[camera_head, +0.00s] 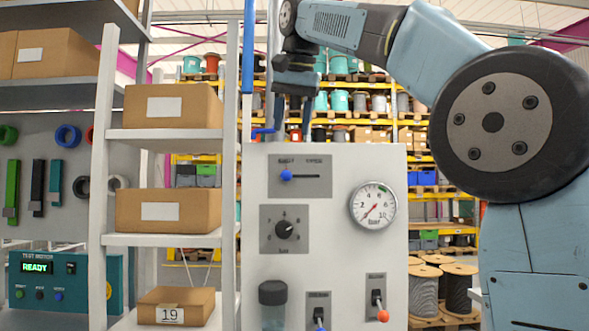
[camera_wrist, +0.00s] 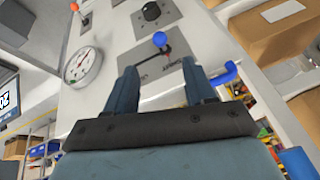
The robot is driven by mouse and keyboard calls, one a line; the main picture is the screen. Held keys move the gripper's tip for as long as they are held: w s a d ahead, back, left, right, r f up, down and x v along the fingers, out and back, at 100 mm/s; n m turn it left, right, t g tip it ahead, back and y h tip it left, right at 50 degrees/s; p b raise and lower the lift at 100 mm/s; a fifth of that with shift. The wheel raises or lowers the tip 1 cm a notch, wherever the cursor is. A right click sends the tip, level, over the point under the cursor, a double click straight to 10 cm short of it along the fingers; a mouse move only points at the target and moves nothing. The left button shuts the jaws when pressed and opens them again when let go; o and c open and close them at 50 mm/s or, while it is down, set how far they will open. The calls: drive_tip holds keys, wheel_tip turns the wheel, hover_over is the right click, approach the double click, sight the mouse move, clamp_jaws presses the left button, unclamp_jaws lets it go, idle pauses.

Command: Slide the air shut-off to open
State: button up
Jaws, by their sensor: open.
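The air shut-off is a slider on a grey plate (camera_head: 312,187) at the top of the pale panel. Its blue knob (camera_head: 286,175) sits at the left end of a dark horizontal slot. The small labels above the slot are too blurred to read surely. My gripper (camera_head: 293,128) hangs fingers down above the panel's top edge, over the slider. In the wrist view my gripper (camera_wrist: 162,75) is open, with nothing between its fingers. There the blue knob (camera_wrist: 160,40) shows just beyond the fingertips, between their lines, with no contact visible.
The panel also carries a rotary knob (camera_head: 284,229), a pressure gauge (camera_head: 373,204) with its needle low, an orange-tipped lever (camera_head: 382,314) and a clear bowl with a dark cap (camera_head: 272,293). A blue pipe (camera_head: 249,47) runs at the upper left. A shelf with boxes (camera_head: 173,106) stands left.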

sight(287, 171)
drive_tip(key=x, duration=1.1)
drive_tip(key=shift+f, duration=0.2)
clamp_jaws()
